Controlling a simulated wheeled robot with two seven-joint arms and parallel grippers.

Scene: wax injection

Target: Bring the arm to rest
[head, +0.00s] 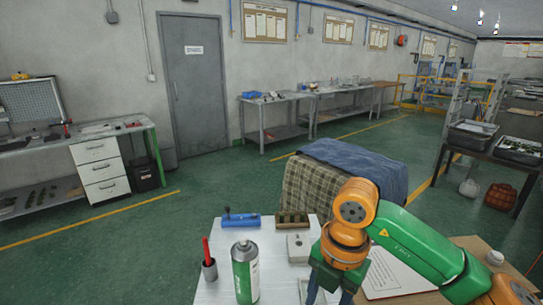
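My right arm, orange and green, reaches in from the right over the white worktable (215,293). My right gripper (329,293) points down at the bottom edge of the head view. Its two dark fingers stand apart with a gap between them, and I see nothing held there. The very tips are at or below the frame edge. My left gripper is not in view.
A spray can (245,275), a cup with a red-handled tool (209,268), a blue tool (241,220), a brown block (292,222) and a grey block (298,247) stand left of the gripper. Papers (395,273) lie right. A cloth-covered box (345,175) stands behind.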

